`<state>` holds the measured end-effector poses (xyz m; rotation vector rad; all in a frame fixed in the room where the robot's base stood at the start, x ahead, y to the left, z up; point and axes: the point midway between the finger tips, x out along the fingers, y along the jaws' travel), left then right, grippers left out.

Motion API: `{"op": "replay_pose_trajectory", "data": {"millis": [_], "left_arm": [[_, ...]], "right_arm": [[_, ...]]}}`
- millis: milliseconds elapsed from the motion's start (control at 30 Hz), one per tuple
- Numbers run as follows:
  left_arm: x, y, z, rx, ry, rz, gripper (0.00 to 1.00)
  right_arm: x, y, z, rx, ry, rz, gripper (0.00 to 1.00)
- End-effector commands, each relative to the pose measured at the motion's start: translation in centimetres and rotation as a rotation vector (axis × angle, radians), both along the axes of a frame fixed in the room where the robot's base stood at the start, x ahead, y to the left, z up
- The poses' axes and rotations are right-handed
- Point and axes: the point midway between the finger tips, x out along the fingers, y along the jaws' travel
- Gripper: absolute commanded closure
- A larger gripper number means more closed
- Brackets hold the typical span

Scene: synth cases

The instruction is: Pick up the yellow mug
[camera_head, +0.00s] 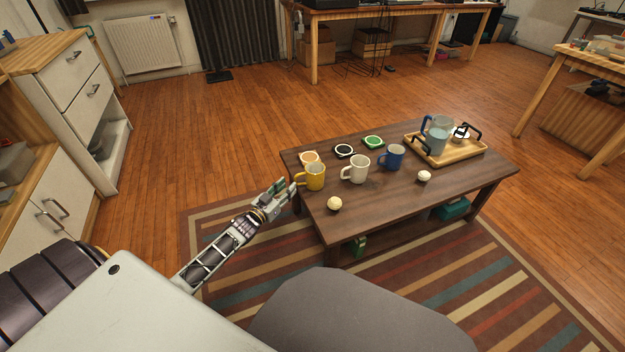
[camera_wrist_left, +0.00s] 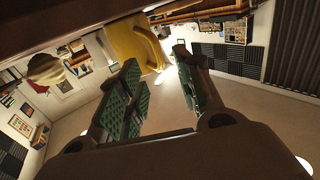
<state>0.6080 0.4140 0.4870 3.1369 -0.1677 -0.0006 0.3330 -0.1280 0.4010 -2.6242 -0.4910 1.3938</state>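The yellow mug (camera_head: 316,178) stands upright at the left end of the dark wooden coffee table (camera_head: 390,200), with its handle toward the left. It also shows at the top of the left wrist view (camera_wrist_left: 134,46), just beyond the fingertips. My left gripper (camera_head: 284,190) is at the table's left edge, on the handle side of the mug. Its green-padded fingers are spread apart in the left wrist view (camera_wrist_left: 155,62), with nothing gripped between them. Whether a fingertip touches the handle I cannot tell. My right gripper is not in view.
A white mug (camera_head: 356,172) and a blue mug (camera_head: 394,159) stand right of the yellow one. Orange (camera_head: 309,158), black (camera_head: 343,151) and green (camera_head: 373,142) coasters lie behind. Pale balls (camera_head: 334,203) (camera_head: 424,176) lie in front. A wooden tray (camera_head: 452,158) holds a pitcher and cups.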

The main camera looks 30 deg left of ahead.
Motion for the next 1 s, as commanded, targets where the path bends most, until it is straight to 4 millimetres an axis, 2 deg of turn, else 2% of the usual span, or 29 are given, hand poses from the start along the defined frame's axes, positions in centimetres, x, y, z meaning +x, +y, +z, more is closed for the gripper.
{"op": "replay_pose_trajectory", "data": {"millis": [633, 1000], "left_arm": [[4.4, -0.3, 0.2, 0.001, -0.001, 0.000, 0.65], [4.9, -0.4, 0.3, 0.000, 0.000, -0.001, 0.65]], "right_arm": [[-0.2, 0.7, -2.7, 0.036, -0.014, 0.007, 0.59], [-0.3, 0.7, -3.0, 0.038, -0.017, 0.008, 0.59]]}}
